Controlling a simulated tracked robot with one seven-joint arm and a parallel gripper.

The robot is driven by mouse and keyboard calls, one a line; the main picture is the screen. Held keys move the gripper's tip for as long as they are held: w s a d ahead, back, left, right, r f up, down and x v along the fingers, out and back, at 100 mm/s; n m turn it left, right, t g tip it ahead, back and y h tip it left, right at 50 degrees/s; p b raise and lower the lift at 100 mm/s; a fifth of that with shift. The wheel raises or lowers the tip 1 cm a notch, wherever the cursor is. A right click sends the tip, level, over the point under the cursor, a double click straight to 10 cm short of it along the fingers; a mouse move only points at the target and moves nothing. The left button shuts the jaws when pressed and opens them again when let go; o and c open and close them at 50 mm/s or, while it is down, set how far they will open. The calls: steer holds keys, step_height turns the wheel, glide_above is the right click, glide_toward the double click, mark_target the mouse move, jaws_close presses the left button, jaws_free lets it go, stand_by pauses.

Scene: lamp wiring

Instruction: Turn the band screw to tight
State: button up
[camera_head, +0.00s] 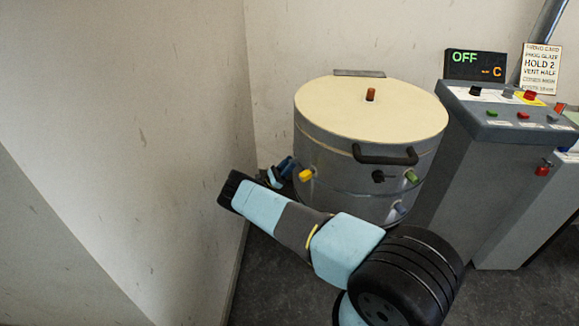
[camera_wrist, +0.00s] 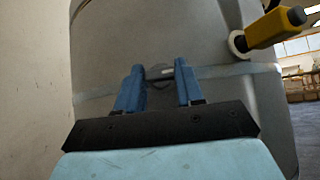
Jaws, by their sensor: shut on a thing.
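The band screw (camera_wrist: 159,71) is a small grey piece on the metal band (camera_wrist: 225,71) around the grey kiln (camera_wrist: 215,35). My gripper (camera_wrist: 157,75) has its two blue fingers on either side of the screw in the wrist view, shut on it. The screw's turn position cannot be told, as the fingers partly hide it. In the head view my gripper (camera_head: 286,168) reaches the kiln's left side, and the screw is hidden there. The kiln (camera_head: 340,160) is a round drum with a cream lid (camera_head: 345,110).
A yellow plug (camera_head: 305,175) sticks out near my gripper, and also at upper right in the wrist view (camera_wrist: 275,28). A black handle (camera_head: 385,156), a green plug (camera_head: 411,176) and a control cabinet (camera_head: 470,170) are to the right. A wall (camera_head: 140,110) stands close on the left.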

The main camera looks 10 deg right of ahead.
steer(key=shift+s+d+f, duration=0.2)
steer(key=o, duration=1)
steer(key=shift+w+a+r, duration=0.1)
steer(key=shift+r, duration=0.05)
steer(key=shift+v, duration=3.8)
